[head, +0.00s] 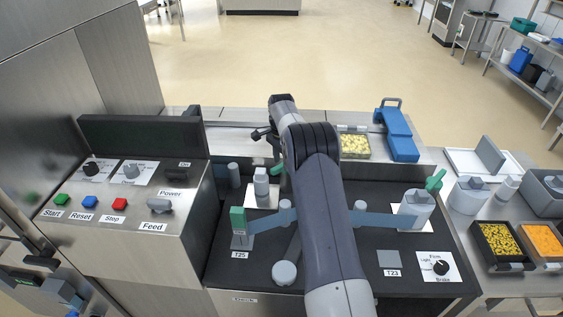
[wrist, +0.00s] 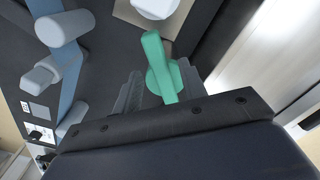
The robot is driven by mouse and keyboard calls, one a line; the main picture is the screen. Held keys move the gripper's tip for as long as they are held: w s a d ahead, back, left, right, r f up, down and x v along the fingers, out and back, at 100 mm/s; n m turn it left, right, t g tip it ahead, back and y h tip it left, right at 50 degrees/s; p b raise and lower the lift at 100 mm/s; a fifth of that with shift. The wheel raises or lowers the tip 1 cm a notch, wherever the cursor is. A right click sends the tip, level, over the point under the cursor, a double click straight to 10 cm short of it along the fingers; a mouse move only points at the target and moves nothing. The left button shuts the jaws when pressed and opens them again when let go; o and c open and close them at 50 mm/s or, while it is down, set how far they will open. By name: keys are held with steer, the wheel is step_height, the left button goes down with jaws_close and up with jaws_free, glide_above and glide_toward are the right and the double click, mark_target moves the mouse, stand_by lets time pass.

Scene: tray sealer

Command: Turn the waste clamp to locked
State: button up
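A green lever clamp, which I take to be the waste clamp, shows in the wrist view (wrist: 158,65) with a round hub and a straight handle. In the head view it is the green piece (head: 277,168) partly hidden behind my arm. My gripper (wrist: 160,90) has its two grey ribbed fingers apart, one on either side of the green lever. I see no firm grip; whether a finger touches the hub is unclear. No label for this clamp is readable. In the head view my arm hides the gripper's fingers.
A second green lever (head: 434,180) sits on the roll at the right. A green block (head: 238,218) stands at T25. Blue film (head: 330,217) crosses the dark deck under my arm. The control panel (head: 130,200) is at left, and a white roll or post (wrist: 155,7) is beyond the lever.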

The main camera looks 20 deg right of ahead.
steer(key=shift+f, duration=0.6)
jaws_close()
